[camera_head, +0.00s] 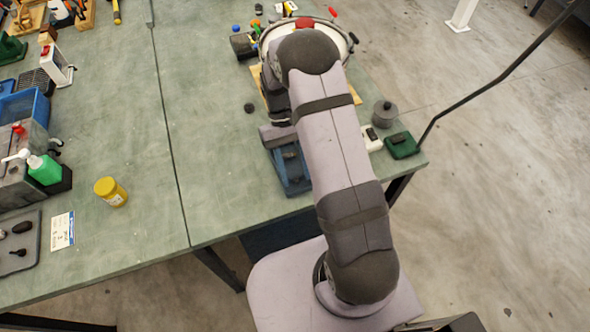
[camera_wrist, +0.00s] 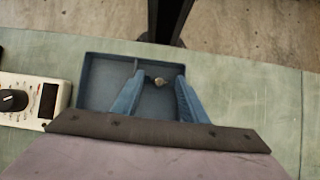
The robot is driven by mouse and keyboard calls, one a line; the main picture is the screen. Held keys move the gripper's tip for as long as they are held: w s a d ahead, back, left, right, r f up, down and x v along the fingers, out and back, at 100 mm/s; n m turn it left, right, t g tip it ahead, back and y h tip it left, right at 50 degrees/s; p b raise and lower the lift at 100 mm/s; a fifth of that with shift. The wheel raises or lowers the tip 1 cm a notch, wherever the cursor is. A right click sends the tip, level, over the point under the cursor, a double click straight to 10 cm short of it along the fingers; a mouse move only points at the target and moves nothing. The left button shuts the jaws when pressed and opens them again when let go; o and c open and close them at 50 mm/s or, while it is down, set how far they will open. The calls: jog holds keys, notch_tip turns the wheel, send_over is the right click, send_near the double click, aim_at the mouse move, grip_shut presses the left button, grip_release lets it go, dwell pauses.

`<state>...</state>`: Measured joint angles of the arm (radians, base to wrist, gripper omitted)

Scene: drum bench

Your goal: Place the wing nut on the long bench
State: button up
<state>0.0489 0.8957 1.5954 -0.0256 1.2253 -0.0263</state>
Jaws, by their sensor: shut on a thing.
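In the wrist view, my gripper (camera_wrist: 159,81) points its two blue fingers over a blue tray (camera_wrist: 100,75). It is shut on a small metallic wing nut (camera_wrist: 158,82), held between the fingertips. The tray has a divider and appears below the nut; the height between them is unclear. In the head view, the blue tray (camera_head: 293,182) lies near the front edge of the right green bench top (camera_head: 225,150). Another green bench top (camera_head: 130,145) adjoins on the left across a dark seam; which one is the long bench is not clear.
A white meter (camera_wrist: 30,98) is beside the tray. A round drum (camera_head: 340,40) is at the back. The left top's middle is clear.

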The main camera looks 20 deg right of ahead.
jog(key=shift+f, duration=0.2)
jog(key=o, duration=1.2)
jog(key=shift+r, duration=0.1)
jog(key=b+v, duration=0.2)
jog(key=v, duration=0.4)
jog(key=shift+w+r+b, duration=0.15)
jog(key=shift+w+b, duration=0.1)
jog(key=shift+b, duration=0.05)
jog(key=shift+w+r, duration=0.1)
jog(key=shift+r, duration=0.25)
